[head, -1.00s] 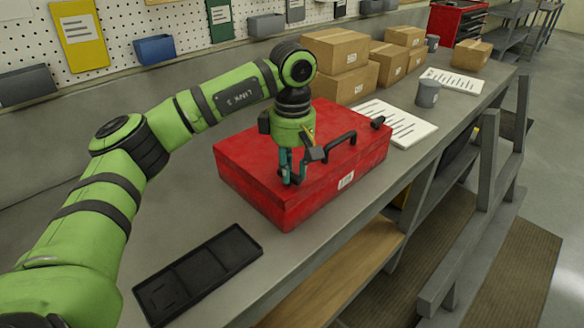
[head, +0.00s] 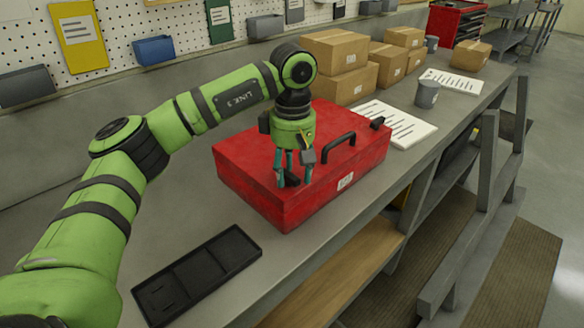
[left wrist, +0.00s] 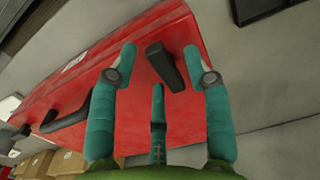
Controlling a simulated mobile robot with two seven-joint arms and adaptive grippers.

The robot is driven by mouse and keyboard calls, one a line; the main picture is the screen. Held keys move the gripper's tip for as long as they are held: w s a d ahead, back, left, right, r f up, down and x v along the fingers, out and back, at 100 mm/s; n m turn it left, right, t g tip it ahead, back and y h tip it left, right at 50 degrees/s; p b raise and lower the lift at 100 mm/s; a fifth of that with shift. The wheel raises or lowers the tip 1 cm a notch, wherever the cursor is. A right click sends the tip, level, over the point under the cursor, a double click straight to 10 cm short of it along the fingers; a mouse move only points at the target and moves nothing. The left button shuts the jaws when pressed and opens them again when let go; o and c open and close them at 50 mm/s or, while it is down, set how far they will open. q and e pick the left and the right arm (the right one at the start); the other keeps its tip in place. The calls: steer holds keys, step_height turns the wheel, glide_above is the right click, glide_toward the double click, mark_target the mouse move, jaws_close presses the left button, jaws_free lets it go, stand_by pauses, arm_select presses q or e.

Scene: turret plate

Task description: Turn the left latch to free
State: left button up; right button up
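The red case (head: 250,160) lies closed on the workbench, with a black carry handle (head: 340,149) on its top. The left latch, a black bar (left wrist: 165,66), shows in the left wrist view near one end of the case. My left gripper (head: 292,182) points down over that end of the case. Its teal fingers (left wrist: 160,64) are apart, one on each side of the latch, with visible gaps in that view. The fingers partly hide the latch in the head view. The right latch (head: 377,122) is a dark piece near the far end. My right gripper is out of view.
A black compartment tray (head: 197,274) lies on the bench in front of the case at left. Cardboard boxes (head: 340,62), a paper sheet (head: 395,124) and a grey cup (head: 428,93) stand or lie beyond it. Bare bench (head: 150,210) shows left of the case.

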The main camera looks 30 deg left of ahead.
arm_select(q)
steer(key=shift+r, duration=0.1)
step_height(320, 180, up, 12)
stand_by(0.6)
stand_by(0.4)
